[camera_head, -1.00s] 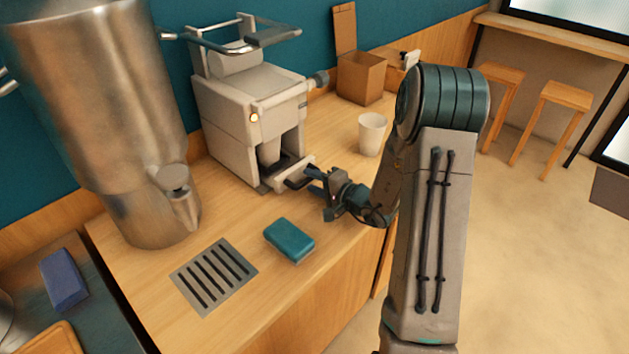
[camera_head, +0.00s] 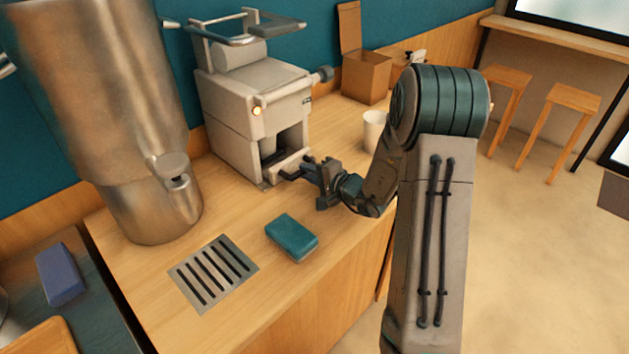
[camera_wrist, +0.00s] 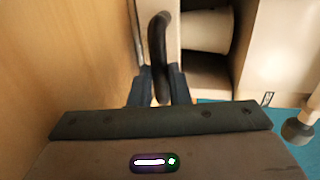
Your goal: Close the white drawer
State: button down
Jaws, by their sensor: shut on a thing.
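I cannot tell if any gap is left. Its dark curved handle (camera_wrist: 158,45) stands out from the drawer front (camera_wrist: 173,35) in the wrist view. My gripper (camera_head: 304,172) is at the machine's front and is shut on the handle. In the wrist view my gripper's fingers (camera_wrist: 159,90) lie on both sides of the handle. A pale cup (camera_wrist: 207,30) shows in the opening beside the drawer front.
A teal sponge-like block (camera_head: 292,237) and a slotted metal grate (camera_head: 213,272) lie on the counter in front. A white cup (camera_head: 374,130) stands to the right, near my arm. A large metal urn (camera_head: 110,120) is at the left, and an open cardboard box (camera_head: 366,78) stands behind.

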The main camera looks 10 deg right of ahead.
jog(key=c, duration=1.7)
grip_release()
jog(key=shift+w+a+r, duration=0.1)
jog(key=o, duration=0.3)
jog(key=shift+w+a, duration=0.1)
jog(key=shift+o, duration=0.2)
jog(key=b+v, duration=0.2)
jog(key=v, duration=1.2)
